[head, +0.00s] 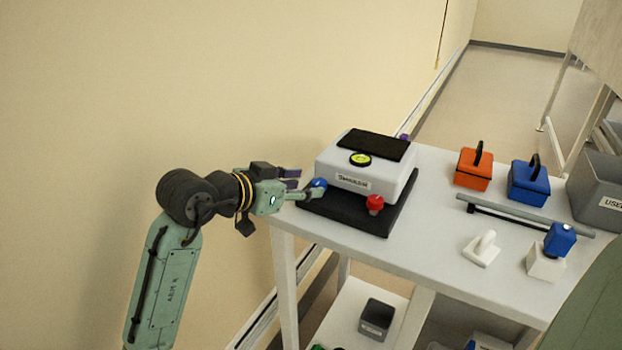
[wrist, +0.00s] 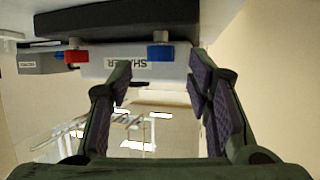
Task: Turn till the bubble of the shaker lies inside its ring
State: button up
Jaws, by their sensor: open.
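The shaker (head: 340,181) is a pale box with a dark top pad, on a black base plate (head: 345,212) at the table's left end. Its round yellow-green level (head: 360,159) is on top; the bubble and ring are too small to tell apart. A blue knob (head: 319,183) and a red knob (head: 375,203) sit low on the shaker. My gripper (head: 303,185) is open at the blue knob. In the wrist view, the blue knob (wrist: 160,48) shows between and just beyond my open fingertips (wrist: 158,70); contact cannot be told. The red knob (wrist: 76,56) is off to the left.
The white table (head: 430,250) also holds an orange box (head: 473,172), a blue box (head: 528,184), a grey rod (head: 525,214), a white piece (head: 482,250), a blue-topped block (head: 546,262) and a grey bin (head: 598,190). A wall (head: 200,80) runs along the left.

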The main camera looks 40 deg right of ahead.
aim_at(315, 184)
jog(key=shift+p+x, duration=0.3)
jog(key=shift+x, duration=1.45)
jog(key=shift+c, duration=0.6)
grip_shut()
